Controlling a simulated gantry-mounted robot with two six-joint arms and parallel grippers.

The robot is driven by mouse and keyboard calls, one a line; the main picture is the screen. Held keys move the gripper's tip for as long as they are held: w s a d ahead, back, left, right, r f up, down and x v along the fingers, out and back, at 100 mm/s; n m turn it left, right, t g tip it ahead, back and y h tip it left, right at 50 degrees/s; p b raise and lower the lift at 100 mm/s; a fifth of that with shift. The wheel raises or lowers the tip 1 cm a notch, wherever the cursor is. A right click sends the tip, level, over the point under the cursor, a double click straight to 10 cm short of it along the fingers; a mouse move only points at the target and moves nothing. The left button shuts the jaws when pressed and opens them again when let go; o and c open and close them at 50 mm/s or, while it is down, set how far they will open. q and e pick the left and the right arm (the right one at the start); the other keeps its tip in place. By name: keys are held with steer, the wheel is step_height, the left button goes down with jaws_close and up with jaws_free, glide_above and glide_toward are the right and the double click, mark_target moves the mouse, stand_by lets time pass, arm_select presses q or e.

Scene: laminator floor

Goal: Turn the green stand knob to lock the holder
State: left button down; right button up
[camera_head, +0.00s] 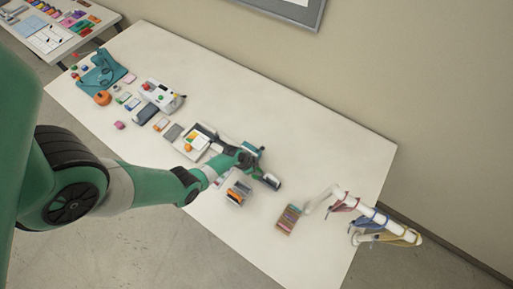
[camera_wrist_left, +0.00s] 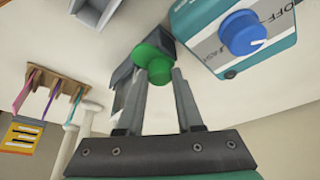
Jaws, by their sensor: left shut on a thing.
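The green stand knob (camera_wrist_left: 152,62) shows in the wrist view between my left fingertips, against a grey stand part (camera_wrist_left: 118,78). My left gripper (camera_wrist_left: 155,80) is shut on the knob, with one finger on each side. In the head view my left arm reaches over the table, and its hand (camera_head: 246,160) hides the knob and most of the stand. I cannot tell the knob's turn angle. My right gripper is in neither view.
A teal device with a blue knob (camera_wrist_left: 243,34) stands close to the right finger. On the white table (camera_head: 320,145) are a tray (camera_head: 204,130), a grey bin (camera_head: 238,193), a card rack (camera_head: 288,219) and a white stand with coloured straps (camera_head: 372,214). The table's far right is clear.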

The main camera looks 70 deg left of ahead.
arm_select(q)
steer(key=n+y, duration=0.1)
steer(key=n, duration=0.1)
steer(key=shift+d+n, duration=0.15)
steer(key=shift+n, duration=0.15)
steer(key=n+y, duration=0.1)
steer(key=n, duration=0.1)
steer(key=shift+w+n, duration=0.1)
steer(key=shift+n, duration=0.3)
steer(key=n+g+y, duration=0.1)
steer(key=n, duration=0.1)
steer(key=shift+d+f+n, duration=0.1)
steer(key=shift+n, duration=0.2)
steer(key=n+g+y+b, duration=0.1)
steer(key=n, duration=0.2)
steer(key=shift+w+d+n, duration=0.1)
steer(key=shift+w+n, duration=0.05)
steer(key=shift+n, duration=0.15)
steer(key=n+g, duration=0.1)
steer(key=n, duration=0.1)
steer(key=shift+n+y, duration=0.3)
steer(key=shift+n+g, duration=0.5)
steer(key=shift+n, duration=0.9)
